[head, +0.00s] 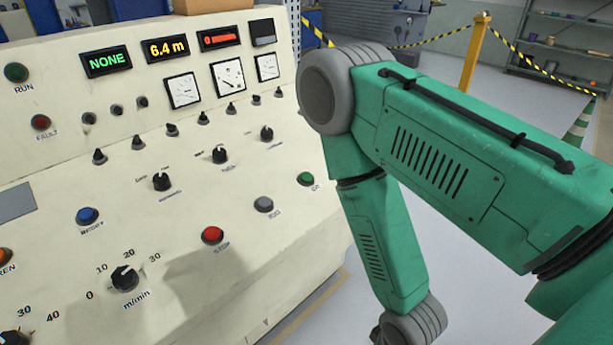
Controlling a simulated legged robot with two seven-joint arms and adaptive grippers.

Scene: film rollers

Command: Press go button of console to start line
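The cream console (235,270) fills the left half of the head view with a sloped panel. A green button (306,179) sits near the panel's right edge; its small label is hard to read but looks like GO. A grey button (264,204) and a red STOP button (212,235) lie in a row down and left of it. My green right arm comes in from the right, with its elbow up and its forearm hanging down right of the green button, apart from it. Its gripper is below the frame's edge. My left gripper is not in view.
The console has a display (106,61) reading NONE, another (166,49) reading 6.4 m, a dark green RUN lamp (16,72), gauges and several knobs. A blue button (87,215) is on the left. A yellow post (474,55) with striped barrier stands behind my arm.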

